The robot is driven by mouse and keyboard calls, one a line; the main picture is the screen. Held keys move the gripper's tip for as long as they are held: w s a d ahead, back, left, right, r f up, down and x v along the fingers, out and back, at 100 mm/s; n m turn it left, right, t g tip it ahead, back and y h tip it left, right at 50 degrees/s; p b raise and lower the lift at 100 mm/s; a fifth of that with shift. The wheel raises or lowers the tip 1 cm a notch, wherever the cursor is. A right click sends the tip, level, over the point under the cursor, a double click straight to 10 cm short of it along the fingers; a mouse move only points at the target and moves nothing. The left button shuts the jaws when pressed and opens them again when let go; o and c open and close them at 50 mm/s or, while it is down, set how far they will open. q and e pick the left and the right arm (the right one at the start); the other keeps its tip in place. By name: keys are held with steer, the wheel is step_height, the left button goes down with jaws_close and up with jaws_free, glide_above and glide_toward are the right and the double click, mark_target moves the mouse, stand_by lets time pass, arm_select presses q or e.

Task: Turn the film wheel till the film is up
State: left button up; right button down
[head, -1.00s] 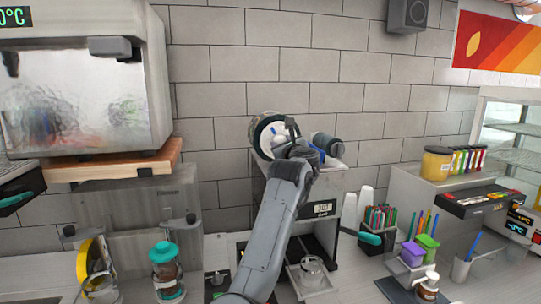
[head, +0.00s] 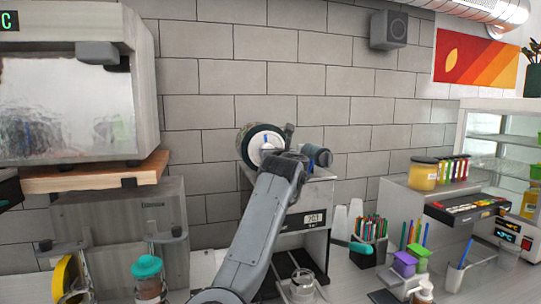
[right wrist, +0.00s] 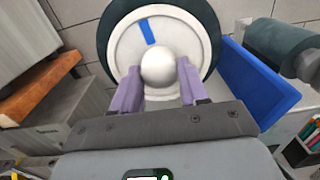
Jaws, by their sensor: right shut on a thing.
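The film wheel (head: 262,147) is on top of the cup sealer (head: 303,222), a white disc with a dark rim and a blue mark. In the right wrist view, the wheel (right wrist: 124,52) fills the upper middle, with its blue stripe above a round white knob (right wrist: 158,67). My right gripper (right wrist: 154,92) is shut on that knob, with one purple finger on each side. In the head view, my right gripper (head: 283,158) partly hides the wheel's right side. A smaller dark roller (head: 316,155) is to the right. My left gripper is not in view.
A clear cup (head: 302,284) stands in the sealer's lower front. A straw holder (head: 368,249), a purple-lidded container (head: 405,264) and a dispenser bottle (head: 424,292) stand to the right. A teal-lidded jar (head: 148,280) stands at the left. A blue panel (right wrist: 258,82) lies right of the wheel.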

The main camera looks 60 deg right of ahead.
steer(key=shift+w+f, duration=0.1)
steer(key=shift+f, duration=0.2)
steer(key=c, duration=0.8)
jaws_free()
steer(key=shift+o, duration=1.1)
steer(key=shift+r, duration=0.2)
steer(key=b+v, duration=0.1)
steer(key=v, duration=1)
steer(key=shift+d+r, duration=0.1)
steer(key=shift+d, duration=0.05)
